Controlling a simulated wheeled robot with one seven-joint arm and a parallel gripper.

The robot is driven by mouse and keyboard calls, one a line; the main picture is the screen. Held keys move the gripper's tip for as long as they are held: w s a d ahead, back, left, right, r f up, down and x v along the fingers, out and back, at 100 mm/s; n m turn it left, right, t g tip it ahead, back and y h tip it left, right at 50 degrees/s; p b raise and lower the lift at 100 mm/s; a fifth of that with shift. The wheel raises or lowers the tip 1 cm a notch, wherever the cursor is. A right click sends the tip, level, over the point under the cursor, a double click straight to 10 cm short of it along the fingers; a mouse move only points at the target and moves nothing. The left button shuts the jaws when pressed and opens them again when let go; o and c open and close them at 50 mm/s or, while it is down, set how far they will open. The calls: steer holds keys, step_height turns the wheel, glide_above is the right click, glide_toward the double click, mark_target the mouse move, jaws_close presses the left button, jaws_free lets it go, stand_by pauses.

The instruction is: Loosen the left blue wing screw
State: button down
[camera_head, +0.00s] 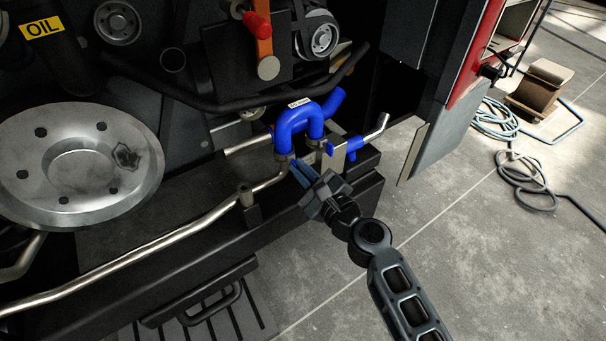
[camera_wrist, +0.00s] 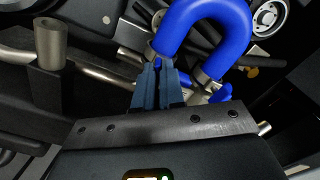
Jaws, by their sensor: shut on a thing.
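A bright blue U-shaped hose (camera_head: 300,113) arches over the metal pipe ends and fills the top of the wrist view (camera_wrist: 222,18). My gripper (camera_head: 296,166) reaches up from the lower right to the clamp at the hose's left end. In the wrist view its two blue-grey fingers (camera_wrist: 157,68) are closed together on the left blue wing screw (camera_wrist: 157,62). Only a small bit of that screw shows between the fingertips. Another blue part (camera_wrist: 222,93) shows beside the hose's right end, partly hidden by my gripper; I cannot tell its exact shape.
A metal pipe (camera_head: 150,252) runs along the dark ledge on the left. A blue valve-like part (camera_head: 354,146) with a metal pipe stands just right of the hose. A black hose (camera_head: 210,105) crosses above. The grey floor (camera_head: 450,240) at right is open, with coiled hoses (camera_head: 522,178) farther back.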

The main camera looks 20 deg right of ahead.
steer(key=n+b, duration=0.1)
steer(key=n, duration=0.1)
steer(key=n+b, duration=0.1)
steer(key=n, duration=0.2)
steer(key=n+b, duration=0.2)
steer(key=shift+a+f, duration=0.1)
steer(key=shift+f, duration=0.25)
steer(key=n+b, duration=0.2)
steer(key=n, duration=0.2)
steer(key=shift+f, duration=0.1)
steer(key=n+b, duration=0.3)
steer(key=shift+f+n, duration=0.1)
steer(key=shift+n, duration=0.2)
steer(key=shift+d+f+n+b, duration=0.1)
steer(key=shift+n+b, duration=2.3)
steer(key=shift+n, duration=0.85)
steer(key=shift+d+n+b, duration=0.1)
steer(key=shift+n+b, duration=2.3)
steer(key=shift+n, duration=0.85)
